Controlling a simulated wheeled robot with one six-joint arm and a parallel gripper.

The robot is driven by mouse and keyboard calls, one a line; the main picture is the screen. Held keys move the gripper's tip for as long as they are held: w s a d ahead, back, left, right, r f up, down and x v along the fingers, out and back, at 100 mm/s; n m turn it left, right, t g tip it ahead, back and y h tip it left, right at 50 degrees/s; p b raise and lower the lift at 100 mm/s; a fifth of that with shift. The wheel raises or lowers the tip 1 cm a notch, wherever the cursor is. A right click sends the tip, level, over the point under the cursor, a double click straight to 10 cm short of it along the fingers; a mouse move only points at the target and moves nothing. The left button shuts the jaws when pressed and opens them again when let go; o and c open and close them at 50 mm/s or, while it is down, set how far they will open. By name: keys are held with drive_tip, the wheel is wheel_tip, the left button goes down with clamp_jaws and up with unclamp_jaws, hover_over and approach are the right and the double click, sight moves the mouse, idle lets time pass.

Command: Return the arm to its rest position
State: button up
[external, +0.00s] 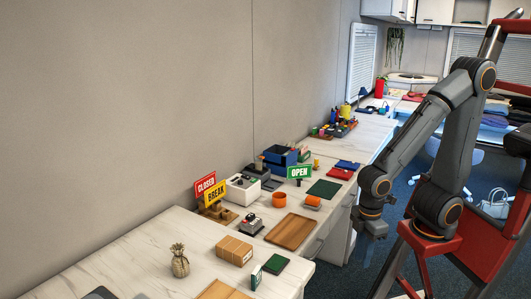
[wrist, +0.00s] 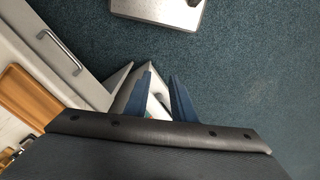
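My arm is bent, with its forearm reaching down and left toward the long counter (external: 130,240). My gripper (external: 369,246) points down beside the counter's front edge, over the floor, in the external view. In the wrist view its two blue fingers (wrist: 162,88) stand apart. A pale, open-topped shape (wrist: 153,86) shows beyond and between them; I cannot tell what it is. I see nothing clearly held.
A cabinet front with a handle (wrist: 60,52) lies close at left in the wrist view. Dark carpet (wrist: 250,70) is clear at right.

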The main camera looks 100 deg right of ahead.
drive_tip(key=shift+m, duration=0.4)
drive_tip(key=shift+s+d+r+p, duration=0.15)
drive_tip(key=shift+d+r+p, duration=0.55)
drive_tip(key=shift+p, duration=0.75)
drive_tip(key=shift+s+d+r+p, duration=0.1)
drive_tip(key=shift+d+r+p, duration=0.3)
drive_tip(key=shift+r+p, duration=0.8)
drive_tip(key=shift+s+d+r+p, duration=0.15)
drive_tip(key=shift+d+r+p, duration=0.4)
drive_tip(key=shift+p, duration=1.15)
